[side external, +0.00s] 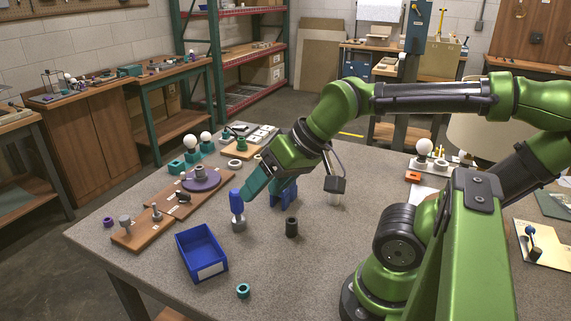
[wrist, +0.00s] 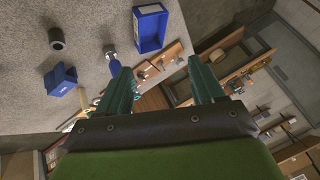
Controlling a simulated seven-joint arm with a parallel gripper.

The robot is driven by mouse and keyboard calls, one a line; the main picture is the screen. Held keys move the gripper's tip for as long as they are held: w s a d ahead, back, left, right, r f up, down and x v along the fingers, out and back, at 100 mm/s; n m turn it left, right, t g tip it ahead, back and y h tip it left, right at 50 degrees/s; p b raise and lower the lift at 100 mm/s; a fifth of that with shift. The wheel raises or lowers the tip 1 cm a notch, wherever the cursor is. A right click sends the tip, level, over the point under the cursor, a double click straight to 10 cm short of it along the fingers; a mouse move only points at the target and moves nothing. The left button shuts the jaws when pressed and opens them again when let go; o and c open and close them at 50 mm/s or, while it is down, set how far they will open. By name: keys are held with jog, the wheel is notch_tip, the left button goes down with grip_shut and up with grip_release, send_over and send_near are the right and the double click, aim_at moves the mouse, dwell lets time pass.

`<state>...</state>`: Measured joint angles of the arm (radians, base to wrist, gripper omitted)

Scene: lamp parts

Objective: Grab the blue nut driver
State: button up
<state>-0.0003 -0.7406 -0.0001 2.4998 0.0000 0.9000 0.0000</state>
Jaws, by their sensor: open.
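The blue nut driver (side external: 237,203) stands upright on the table, blue handle up, with a grey metal piece at its foot. It also shows in the wrist view (wrist: 112,64), partly behind my left finger. My gripper (side external: 250,197) has teal fingers and is tilted down just to the right of the handle in the side view. In the wrist view my gripper (wrist: 160,65) is open with nothing between the fingers. The driver is outside the gap, by the left fingertip. I cannot tell whether they touch.
A blue bin (side external: 184,262) stands in front of the driver. A dark cylinder (side external: 291,228) and a blue holder (side external: 283,197) stand to its right. Wooden boards with parts (side external: 143,234) lie to the left. A teal ring (side external: 243,291) lies near the front edge.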

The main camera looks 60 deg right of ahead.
jog(key=w+d+f+m+g+h, duration=0.1)
jog(key=w+d+f+g+h, duration=0.2)
jog(key=w+d, duration=0.4)
jog(key=m+h, duration=0.2)
jog(key=m, duration=0.1)
send_near(236, 201)
jog(key=shift+g, duration=0.3)
jog(key=x, duration=0.7)
jog(key=w+d+x, duration=0.1)
jog(key=x, duration=0.3)
jog(key=shift+d, duration=0.1)
jog(key=c, duration=1.1)
